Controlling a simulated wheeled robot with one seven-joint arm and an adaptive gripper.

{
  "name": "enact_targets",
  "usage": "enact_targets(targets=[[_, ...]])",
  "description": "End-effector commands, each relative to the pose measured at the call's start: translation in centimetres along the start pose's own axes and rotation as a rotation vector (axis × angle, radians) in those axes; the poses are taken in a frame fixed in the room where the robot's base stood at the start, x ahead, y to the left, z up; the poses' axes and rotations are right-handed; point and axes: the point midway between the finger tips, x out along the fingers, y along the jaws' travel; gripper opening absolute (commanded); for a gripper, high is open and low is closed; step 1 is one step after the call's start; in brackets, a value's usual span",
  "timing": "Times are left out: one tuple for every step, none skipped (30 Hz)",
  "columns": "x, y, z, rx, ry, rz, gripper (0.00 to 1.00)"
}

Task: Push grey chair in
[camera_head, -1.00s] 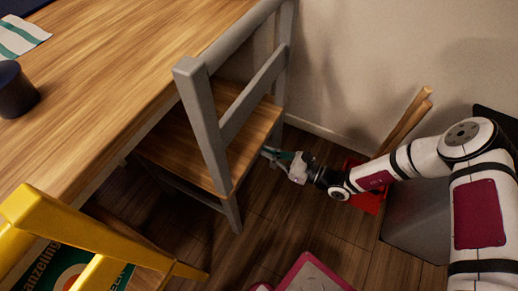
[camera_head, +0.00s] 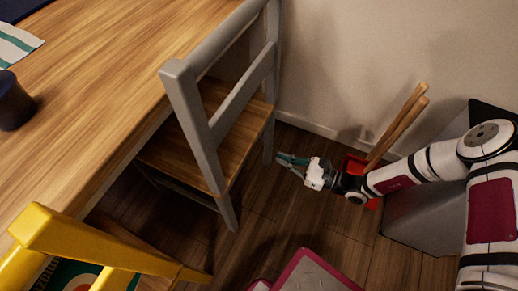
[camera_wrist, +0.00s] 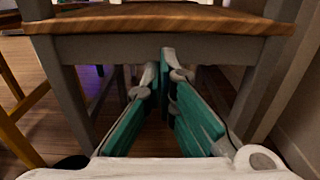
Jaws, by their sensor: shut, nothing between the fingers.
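The grey chair (camera_head: 181,110) has a grey frame and a brown wooden seat (camera_head: 190,149). It stands at the table (camera_head: 107,60), its seat partly under the tabletop and its backrest near the edge. My gripper (camera_head: 281,160) is shut and empty, low behind the chair and to the right of its rear legs in the head view. In the wrist view, the gripper's teal fingers (camera_wrist: 166,70) point at the grey rail under the seat (camera_wrist: 105,47). A small gap seems to lie between the fingertips and the chair in the head view.
A yellow chair (camera_head: 85,240) stands at the lower left. A red object with wooden sticks (camera_head: 398,125) and a grey box (camera_head: 420,220) stand by the wall at right. Open wooden floor (camera_head: 265,215) lies between the chair and my base.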

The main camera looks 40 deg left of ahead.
Motion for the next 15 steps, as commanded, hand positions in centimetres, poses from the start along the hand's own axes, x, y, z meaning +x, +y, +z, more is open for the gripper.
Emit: enact_targets(targets=[[-0.8, -0.1, 0.0, 0.000, 0.001, -0.003, 0.00], [-1.1, -0.1, 0.0, 0.000, 0.000, -0.003, 0.00], [-1.6, -0.1, 0.0, 0.000, 0.000, -0.003, 0.00], [-1.9, -0.1, 0.1, 0.000, -0.001, -0.002, 0.00], [-2.2, -0.1, 0.1, 0.000, -0.001, -0.002, 0.00], [-2.5, -0.1, 0.0, 0.000, -0.001, -0.002, 0.00], [-2.6, -0.1, 0.0, 0.000, -0.001, -0.002, 0.00], [-2.7, 0.0, 0.0, 0.000, -0.001, -0.001, 0.00], [-2.8, 0.0, 0.0, 0.000, -0.001, -0.001, 0.00], [-2.8, 0.0, 0.0, 0.000, -0.001, -0.001, 0.00], [-2.8, 0.0, 0.0, 0.000, -0.001, 0.000, 0.00], [-2.8, 0.0, 0.0, 0.000, -0.001, 0.000, 0.00], [-2.8, 0.0, 0.0, 0.000, -0.001, 0.000, 0.00], [-2.8, 0.0, 0.0, 0.000, -0.001, 0.000, 0.00], [-2.8, 0.0, 0.0, 0.000, -0.001, 0.000, 0.00]])
